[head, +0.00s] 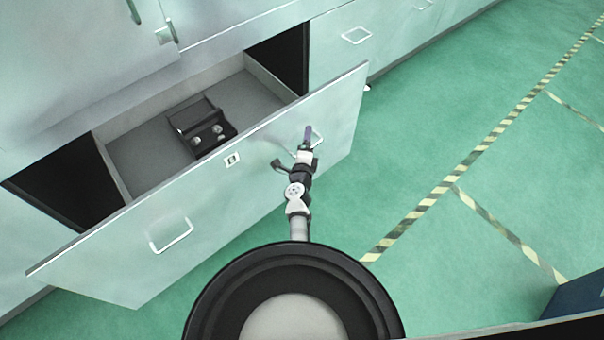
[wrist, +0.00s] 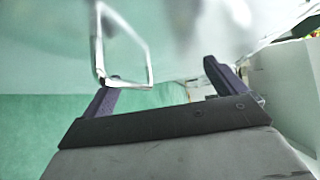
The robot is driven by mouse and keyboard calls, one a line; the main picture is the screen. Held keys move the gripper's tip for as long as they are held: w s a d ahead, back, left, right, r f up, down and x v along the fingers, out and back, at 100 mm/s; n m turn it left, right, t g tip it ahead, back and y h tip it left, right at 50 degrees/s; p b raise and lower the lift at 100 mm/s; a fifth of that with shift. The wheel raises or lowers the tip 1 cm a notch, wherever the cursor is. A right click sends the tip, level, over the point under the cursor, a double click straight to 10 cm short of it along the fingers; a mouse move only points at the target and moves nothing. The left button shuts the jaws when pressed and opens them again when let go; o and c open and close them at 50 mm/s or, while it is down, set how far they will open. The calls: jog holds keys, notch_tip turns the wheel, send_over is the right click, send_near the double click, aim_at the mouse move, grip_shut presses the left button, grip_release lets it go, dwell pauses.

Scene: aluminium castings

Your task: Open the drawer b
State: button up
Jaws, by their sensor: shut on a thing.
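The drawer front (head: 255,185) is pulled well out from the cabinet and carries a small label (head: 232,159) that looks like a B. It has a left handle (head: 171,243) and a right handle (head: 319,137). My gripper (head: 307,140) is at the right handle, which also shows as a white loop in the wrist view (wrist: 99,45). The exact grip is partly hidden.
A dark metal part (head: 203,127) lies inside the drawer. Another closed front with a handle (head: 356,35) is at the right, and a cabinet door (head: 85,60) is above. Green floor (head: 430,150) with striped tape is clear at the right. A dark blue object (head: 578,293) stands at lower right.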

jog(key=shift+a+f+b+v, duration=0.1)
jog(key=shift+f+v, duration=0.05)
jog(key=shift+v, duration=1)
jog(key=shift+a+f+b+v, duration=0.1)
jog(key=shift+f+v, duration=0.1)
jog(key=shift+v, duration=0.95)
jog(key=shift+a+f+b+v, duration=0.1)
jog(key=shift+f+v, duration=0.05)
jog(key=shift+v, duration=0.95)
jog(key=c, duration=0.7)
jog(key=shift+s, duration=0.35)
jog(key=c, duration=0.3)
jog(key=s, duration=0.2)
jog(key=s+f+b, duration=0.1)
jog(key=s, duration=0.2)
jog(key=shift+s+a+f, duration=0.15)
jog(key=shift+s, duration=0.1)
jog(key=shift+s+f, duration=0.1)
jog(key=shift+f, duration=0.05)
